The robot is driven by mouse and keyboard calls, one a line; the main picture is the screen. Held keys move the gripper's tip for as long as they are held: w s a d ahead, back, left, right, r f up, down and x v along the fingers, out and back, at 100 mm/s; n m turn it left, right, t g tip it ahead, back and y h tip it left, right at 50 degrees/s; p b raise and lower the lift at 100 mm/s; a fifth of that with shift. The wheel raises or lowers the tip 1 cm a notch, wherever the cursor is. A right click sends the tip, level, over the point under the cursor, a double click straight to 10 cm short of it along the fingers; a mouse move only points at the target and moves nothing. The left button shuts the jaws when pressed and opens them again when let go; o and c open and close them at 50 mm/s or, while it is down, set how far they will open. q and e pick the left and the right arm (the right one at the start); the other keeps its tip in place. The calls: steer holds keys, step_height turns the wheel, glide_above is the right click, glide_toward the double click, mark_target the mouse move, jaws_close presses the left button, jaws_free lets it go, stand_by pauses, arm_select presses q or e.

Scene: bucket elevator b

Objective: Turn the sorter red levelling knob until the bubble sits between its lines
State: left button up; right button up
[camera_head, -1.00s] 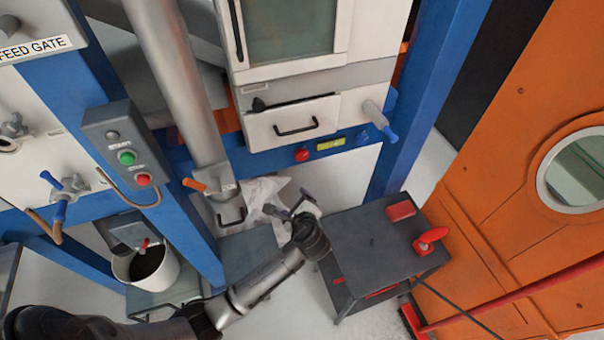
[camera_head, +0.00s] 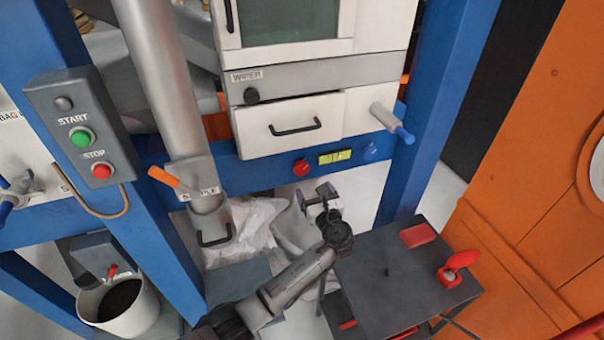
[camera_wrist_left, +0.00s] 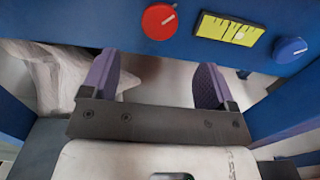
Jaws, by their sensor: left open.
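The red levelling knob (camera_head: 301,168) is on the blue beam under the white drawer. It also shows at the top of the left wrist view (camera_wrist_left: 160,21), with a pale pointer mark. The yellow-green bubble level (camera_head: 335,156) is just right of it. In the left wrist view the level (camera_wrist_left: 230,30) shows dark marks, but I cannot tell the bubble from the lines. My left gripper (camera_head: 322,194) is just below the red knob and apart from it. In the left wrist view its purple fingers (camera_wrist_left: 155,78) are spread and empty. My right gripper is out of view.
A blue knob (camera_head: 370,151) sits right of the level. A drawer with a black handle (camera_head: 296,128) is above. A sample pipe with an orange lever (camera_head: 164,177) stands left. A dark cart (camera_head: 400,285) with red items is at lower right.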

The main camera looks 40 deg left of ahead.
mark_target(303, 170)
arm_select(q)
steer(key=b+x, duration=0.4)
steer(key=x, duration=0.6)
steer(key=shift+w+a, duration=0.2)
steer(key=shift+a, duration=0.15)
steer(key=shift+c, duration=0.4)
steer(key=c, duration=0.9)
steer(key=shift+o, duration=0.2)
